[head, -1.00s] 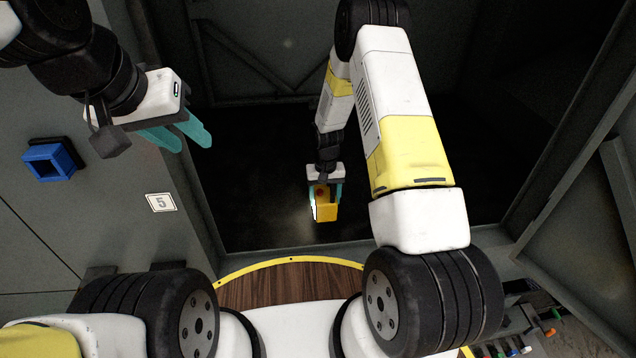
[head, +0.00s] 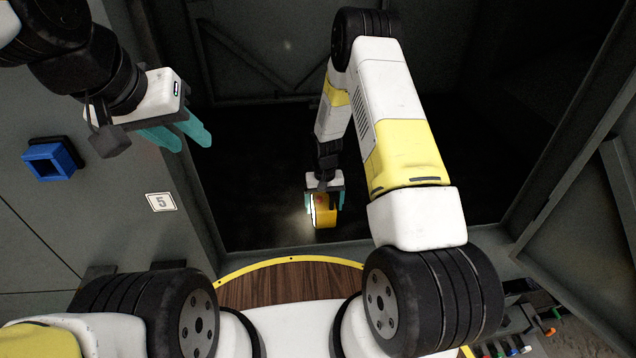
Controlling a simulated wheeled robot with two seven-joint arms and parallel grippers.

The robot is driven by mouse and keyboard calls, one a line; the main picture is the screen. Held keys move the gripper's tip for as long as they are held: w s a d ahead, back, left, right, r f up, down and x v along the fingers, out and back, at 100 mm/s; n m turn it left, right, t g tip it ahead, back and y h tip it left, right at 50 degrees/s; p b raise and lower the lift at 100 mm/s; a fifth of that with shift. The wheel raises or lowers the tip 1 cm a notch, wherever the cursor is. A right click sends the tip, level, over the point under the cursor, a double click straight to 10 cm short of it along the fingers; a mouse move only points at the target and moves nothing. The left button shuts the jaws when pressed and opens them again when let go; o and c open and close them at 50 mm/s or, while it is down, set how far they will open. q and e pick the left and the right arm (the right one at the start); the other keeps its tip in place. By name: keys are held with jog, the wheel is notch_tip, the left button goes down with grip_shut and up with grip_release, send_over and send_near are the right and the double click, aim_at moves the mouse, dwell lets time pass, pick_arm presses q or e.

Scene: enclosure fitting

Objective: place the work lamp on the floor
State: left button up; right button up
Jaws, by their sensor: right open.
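The yellow work lamp (head: 326,216) shows in the middle of the head view, over the dark floor of the enclosure, with its bright face turned left. My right gripper (head: 325,203) is above it, with its teal fingers on either side of the lamp. Its jaws are open, and I cannot see a gap or contact on each side clearly. Whether the lamp's underside touches the floor (head: 430,190) is too dark to tell. My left gripper (head: 181,140) is at the upper left, open and empty, away from the lamp.
A yellow-edged wooden deck (head: 290,284) lies in front of the opening. Grey frame posts bound the right side. The dark floor around the lamp looks clear.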

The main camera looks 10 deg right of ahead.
notch_tip(320, 180, up, 12)
notch_tip(320, 180, up, 13)
jog(key=t, duration=0.1)
send_over(324, 201)
jog(key=s+d, duration=0.1)
jog(key=s, duration=0.1)
jog(key=s+d+r+t+y, duration=0.1)
jog(key=s+r+t, duration=0.1)
jog(key=s+r, duration=0.6)
jog(key=s+r+t+y, duration=0.1)
jog(key=s+r+t, duration=0.2)
jog(key=s+r, duration=1)
jog(key=shift+s+d+n, duration=0.3)
jog(key=shift+s, duration=1.5)
